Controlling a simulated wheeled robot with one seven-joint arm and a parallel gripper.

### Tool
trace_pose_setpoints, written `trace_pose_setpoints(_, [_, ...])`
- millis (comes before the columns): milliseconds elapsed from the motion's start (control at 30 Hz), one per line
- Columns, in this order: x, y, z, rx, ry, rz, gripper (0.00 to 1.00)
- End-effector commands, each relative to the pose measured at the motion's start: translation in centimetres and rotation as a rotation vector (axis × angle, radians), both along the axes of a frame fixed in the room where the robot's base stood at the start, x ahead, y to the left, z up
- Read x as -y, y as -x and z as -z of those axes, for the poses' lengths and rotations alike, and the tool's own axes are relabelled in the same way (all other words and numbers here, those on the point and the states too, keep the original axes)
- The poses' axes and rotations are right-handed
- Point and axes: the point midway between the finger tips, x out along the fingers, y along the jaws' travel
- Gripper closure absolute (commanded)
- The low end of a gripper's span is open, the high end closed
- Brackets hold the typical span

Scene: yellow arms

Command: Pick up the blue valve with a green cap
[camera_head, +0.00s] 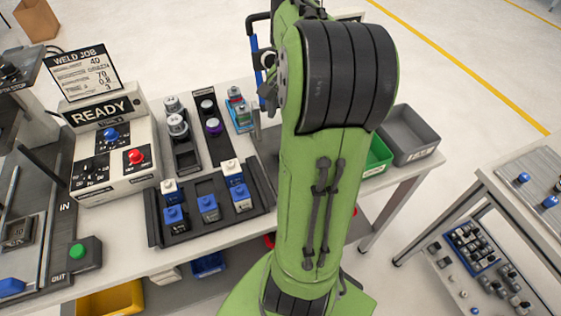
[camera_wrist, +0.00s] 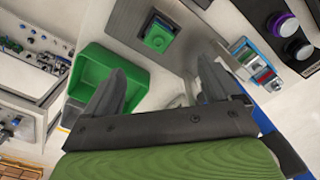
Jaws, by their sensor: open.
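The blue valve with a green cap (camera_wrist: 160,36) shows near the top of the wrist view, on a grey plate (camera_wrist: 190,28). Its green top faces the camera, with blue at its edge. In the head view I cannot make it out; my green arm covers that part of the table. My gripper (camera_wrist: 163,72) is open and empty in the wrist view. Its two dark fingers point towards the valve's side of the picture, with the valve beyond and between them, apart from both. In the head view the fingers are mostly hidden by my arm.
A green bin (camera_wrist: 88,118) lies close to the left finger; its edge also shows in the head view (camera_head: 379,158) beside a grey bin (camera_head: 410,134). A black tray (camera_head: 155,220) holds several blue-based parts.

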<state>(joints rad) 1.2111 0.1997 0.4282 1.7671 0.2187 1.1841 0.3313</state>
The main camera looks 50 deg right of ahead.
Motion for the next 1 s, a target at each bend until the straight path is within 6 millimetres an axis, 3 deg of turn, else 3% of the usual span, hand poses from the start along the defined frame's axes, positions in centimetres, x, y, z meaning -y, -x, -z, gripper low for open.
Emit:
trace_pose_setpoints(33, [-0.1,0.1,1.9,-0.003,-0.005,-0.001,0.1])
trace_pose_setpoints(200, [-0.1,0.1,6.2,-0.002,-0.004,-0.001,0.1])
trace_pose_setpoints(467, [-0.1,0.1,9.8,0.0,-0.002,-0.001,0.1])
trace_pose_setpoints(633, [-0.2,0.3,13.1,-0.001,-0.003,-0.003,0.1])
trace_pose_setpoints(933, [-0.1,0.2,13.8,0.0,0.001,-0.003,0.1])
trace_pose_setpoints(1000, [-0.1,0.2,13.8,0.0,0.001,-0.003,0.19])
